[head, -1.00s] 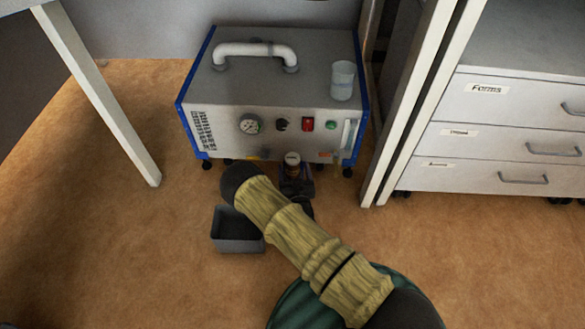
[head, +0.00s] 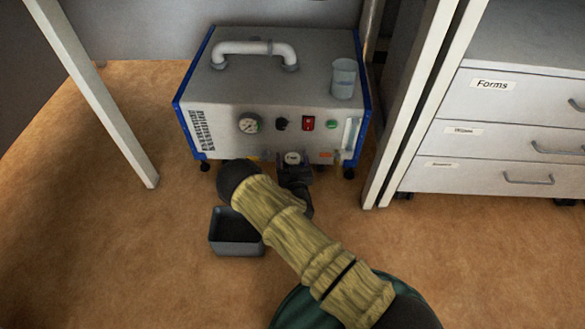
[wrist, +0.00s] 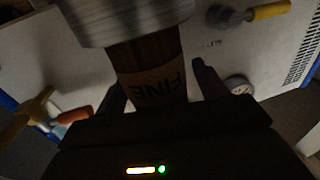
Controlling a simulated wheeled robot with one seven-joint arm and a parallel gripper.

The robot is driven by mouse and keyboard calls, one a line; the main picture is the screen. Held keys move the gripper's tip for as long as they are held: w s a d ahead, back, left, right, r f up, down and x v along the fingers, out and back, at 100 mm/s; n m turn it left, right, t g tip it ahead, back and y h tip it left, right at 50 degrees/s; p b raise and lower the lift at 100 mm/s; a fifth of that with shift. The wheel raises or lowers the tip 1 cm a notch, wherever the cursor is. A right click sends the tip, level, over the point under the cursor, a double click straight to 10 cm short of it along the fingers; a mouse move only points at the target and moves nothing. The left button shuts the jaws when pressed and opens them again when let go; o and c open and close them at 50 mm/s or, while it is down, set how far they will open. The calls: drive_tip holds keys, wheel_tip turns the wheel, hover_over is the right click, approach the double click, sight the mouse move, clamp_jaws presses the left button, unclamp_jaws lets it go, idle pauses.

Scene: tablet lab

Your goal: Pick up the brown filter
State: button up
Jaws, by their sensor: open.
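The brown filter (wrist: 155,70) fills the middle of the wrist view. It has a metal collar and a tan label reading "FINE", upside down in this view. It also shows in the head view (head: 292,159) as a small pale-topped cylinder at the front of the grey machine. My gripper (wrist: 160,92) is open, with one dark finger on each side of the filter. A gap shows beside the right finger; contact on the left is too dark to tell. In the head view my gripper (head: 295,175) is at the filter, partly covering it.
The grey machine (head: 270,95) stands behind, with a clear beaker (head: 343,80) on top. A yellow-handled valve (wrist: 30,115) and a gauge (wrist: 238,86) are close to my fingers. A grey bin (head: 237,245) stands on the floor. A table leg and drawers flank the machine.

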drive_tip(key=c, duration=1.1)
drive_tip(key=shift+c, duration=0.2)
wheel_tip(320, 180, up, 18)
drive_tip(key=p, duration=1.1)
